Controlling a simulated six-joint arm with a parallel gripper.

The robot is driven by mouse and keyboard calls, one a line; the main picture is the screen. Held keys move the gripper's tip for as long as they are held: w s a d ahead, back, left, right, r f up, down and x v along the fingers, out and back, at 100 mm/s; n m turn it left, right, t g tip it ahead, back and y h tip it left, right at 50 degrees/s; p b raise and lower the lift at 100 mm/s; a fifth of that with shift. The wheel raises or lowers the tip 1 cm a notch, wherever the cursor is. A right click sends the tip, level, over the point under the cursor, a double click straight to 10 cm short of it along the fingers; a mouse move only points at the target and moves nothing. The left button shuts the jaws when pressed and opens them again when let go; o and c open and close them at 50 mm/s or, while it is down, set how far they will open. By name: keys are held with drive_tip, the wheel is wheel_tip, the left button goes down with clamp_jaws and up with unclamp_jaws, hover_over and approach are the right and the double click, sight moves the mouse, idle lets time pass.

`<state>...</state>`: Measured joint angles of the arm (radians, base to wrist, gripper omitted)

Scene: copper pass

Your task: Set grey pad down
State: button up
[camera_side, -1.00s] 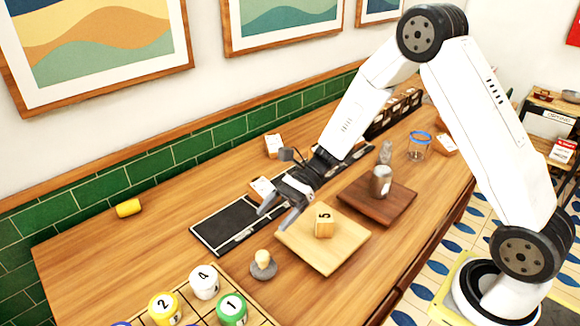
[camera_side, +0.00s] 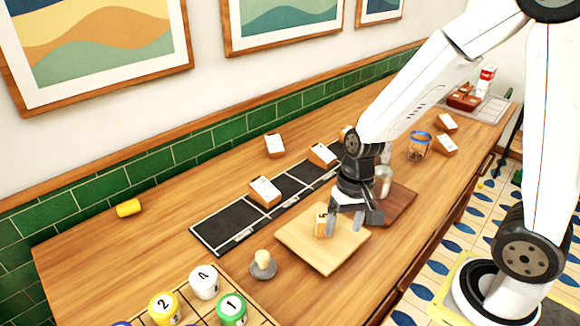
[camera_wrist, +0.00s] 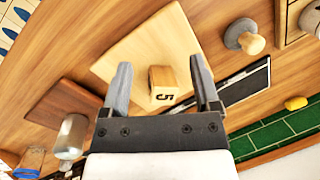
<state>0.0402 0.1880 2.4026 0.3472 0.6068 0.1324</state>
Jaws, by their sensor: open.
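A grey round pad with a pale wooden knob (camera_side: 263,265) sits on the table, left of the light wooden board (camera_side: 322,260). It shows in the wrist view (camera_wrist: 244,37) at the upper right. My gripper (camera_side: 353,218) is open and low over the board's right part. A wooden block marked 5 (camera_side: 321,221) stands on the board, partly hidden by a finger. In the wrist view the block (camera_wrist: 163,84) lies between my spread fingers (camera_wrist: 160,72), with gaps on both sides. Nothing is held.
A dark board (camera_side: 400,203) with a metal cup (camera_side: 383,181) lies right of my gripper. A black sectioned tray (camera_side: 228,226) runs behind.

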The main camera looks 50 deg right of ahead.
drive_tip(key=shift+s+d+r+n+t+h, duration=0.1)
drive_tip(key=shift+d+r+n+t+h, duration=0.3)
drive_tip(key=shift+n, duration=0.5)
drive_tip(key=shift+s+d+r+n+t+h, duration=0.1)
drive_tip(key=shift+d+r+n+t+h, duration=0.2)
drive_tip(key=shift+n+t, duration=0.45)
drive_tip(key=shift+s+d+r+n+t+h, duration=0.1)
drive_tip(key=shift+d+r+n+t+h, duration=0.25)
drive_tip(key=shift+n, duration=0.7)
